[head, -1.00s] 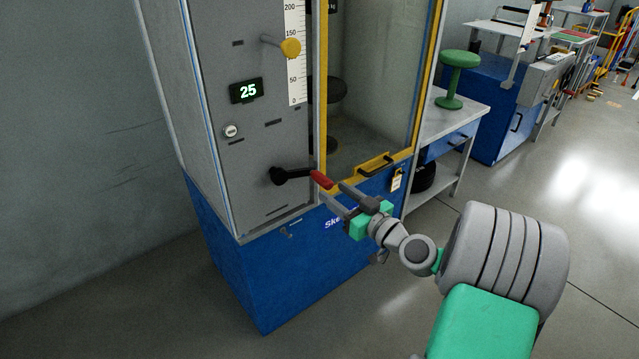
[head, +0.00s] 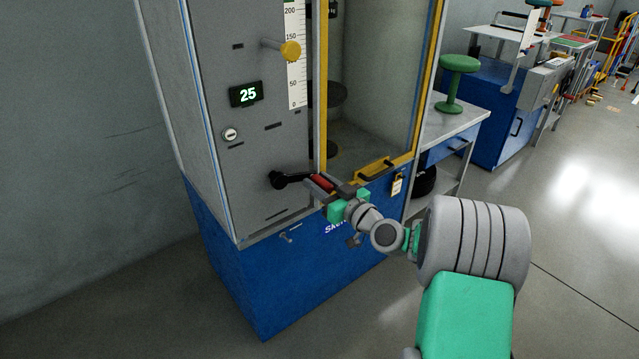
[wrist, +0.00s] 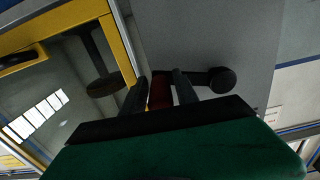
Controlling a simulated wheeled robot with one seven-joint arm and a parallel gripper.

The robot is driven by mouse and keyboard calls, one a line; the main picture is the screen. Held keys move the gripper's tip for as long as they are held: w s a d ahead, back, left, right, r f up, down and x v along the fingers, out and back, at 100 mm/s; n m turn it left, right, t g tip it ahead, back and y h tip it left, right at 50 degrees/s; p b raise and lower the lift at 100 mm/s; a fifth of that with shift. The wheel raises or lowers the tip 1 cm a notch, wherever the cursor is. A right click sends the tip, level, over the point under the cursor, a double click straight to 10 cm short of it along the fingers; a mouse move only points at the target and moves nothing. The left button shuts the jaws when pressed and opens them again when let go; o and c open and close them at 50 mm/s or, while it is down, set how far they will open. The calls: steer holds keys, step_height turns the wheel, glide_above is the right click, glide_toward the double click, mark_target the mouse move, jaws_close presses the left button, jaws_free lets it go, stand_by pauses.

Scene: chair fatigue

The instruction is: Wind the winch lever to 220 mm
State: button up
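The winch lever (head: 291,178) is a black crank on the grey machine panel, with a hub at its left end and a red handle (head: 323,182) at its right end. It points right, nearly level. My gripper (head: 326,185) is at the red handle, with a finger on either side of it. In the wrist view the red handle (wrist: 160,92) sits between the two open fingers (wrist: 158,94); a gap shows at least on one side. A ruler scale (head: 296,60) runs up the panel, and a yellow knob (head: 290,50) stands in front of it. A display (head: 247,93) reads 25.
A yellow-framed clear door (head: 375,80) with a black handle is right of the panel. A padlock with a tag (head: 397,184) hangs below it. A bench (head: 455,118) with a green stool (head: 457,80) stands further right. Open floor lies in front.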

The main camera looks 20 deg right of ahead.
jaws_close()
stand_by(1.1)
